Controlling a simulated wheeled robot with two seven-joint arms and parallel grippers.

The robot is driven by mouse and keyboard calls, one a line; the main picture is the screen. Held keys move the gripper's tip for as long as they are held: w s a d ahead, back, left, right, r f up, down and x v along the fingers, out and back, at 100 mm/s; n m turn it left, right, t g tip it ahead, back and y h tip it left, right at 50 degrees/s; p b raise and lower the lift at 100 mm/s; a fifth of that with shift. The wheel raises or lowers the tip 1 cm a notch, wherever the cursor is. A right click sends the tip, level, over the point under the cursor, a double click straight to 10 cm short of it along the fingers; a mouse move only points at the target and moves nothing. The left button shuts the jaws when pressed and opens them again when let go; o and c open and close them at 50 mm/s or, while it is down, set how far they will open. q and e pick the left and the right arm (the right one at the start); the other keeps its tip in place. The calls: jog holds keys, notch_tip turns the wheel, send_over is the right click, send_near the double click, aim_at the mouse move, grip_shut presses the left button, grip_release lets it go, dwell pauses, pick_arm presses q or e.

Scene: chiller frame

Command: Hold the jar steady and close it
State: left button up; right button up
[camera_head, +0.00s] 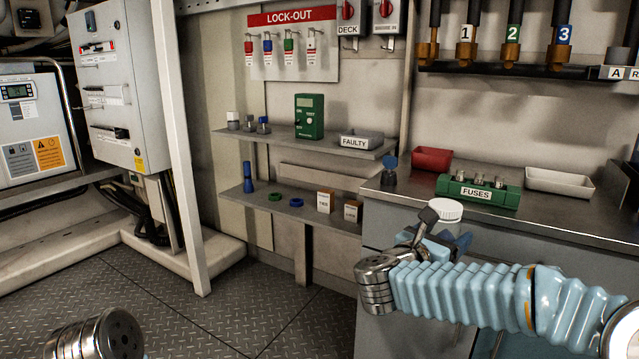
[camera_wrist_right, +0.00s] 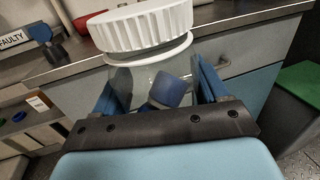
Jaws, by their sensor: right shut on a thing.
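A clear jar with a ribbed white lid is in my right gripper (camera_wrist_right: 157,88). In the right wrist view the lid (camera_wrist_right: 145,26) sits on top of the jar, just above a pale ring at the neck; I cannot tell whether it is screwed tight. The clear jar body (camera_wrist_right: 125,78) is between the blue fingers, with a blue block-like shape showing in or behind it. In the head view the lid (camera_head: 445,209) shows above my right gripper (camera_head: 447,238), in front of the counter; the jar body is mostly hidden. My left gripper's jaws are out of view; only a metal arm part shows at lower left.
The steel counter (camera_head: 400,190) holds a red tray (camera_head: 432,158), a green FUSES block (camera_head: 478,190), a white tray (camera_head: 558,182) and a dark blue-topped item (camera_head: 389,170). Shelves with small parts stand left of it. The floor (camera_head: 200,310) at centre left is clear.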

notch_tip(320, 180, down, 26)
jog(key=a+n+t+y+p, duration=0.1)
jog(key=n+t+y, duration=0.4)
jog(key=n+y, duration=0.3)
jog(key=s+a+f+n+y, duration=0.1)
jog(key=s+a+f+y, duration=0.1)
jog(key=s+f+y, duration=0.3)
jog(key=shift+a+f+p, duration=0.3)
jog(key=shift+a+f, duration=0.05)
jog(key=shift+f, duration=0.6)
jog(key=s+a+f+n+g+y, duration=0.2)
jog(key=a+n+y, duration=0.6)
jog(key=a, duration=0.8)
jog(key=g+y, duration=0.1)
jog(key=y, duration=0.2)
jog(key=shift+g+y, duration=0.3)
jog(key=shift+g, duration=0.1)
jog(key=shift+d, duration=0.1)
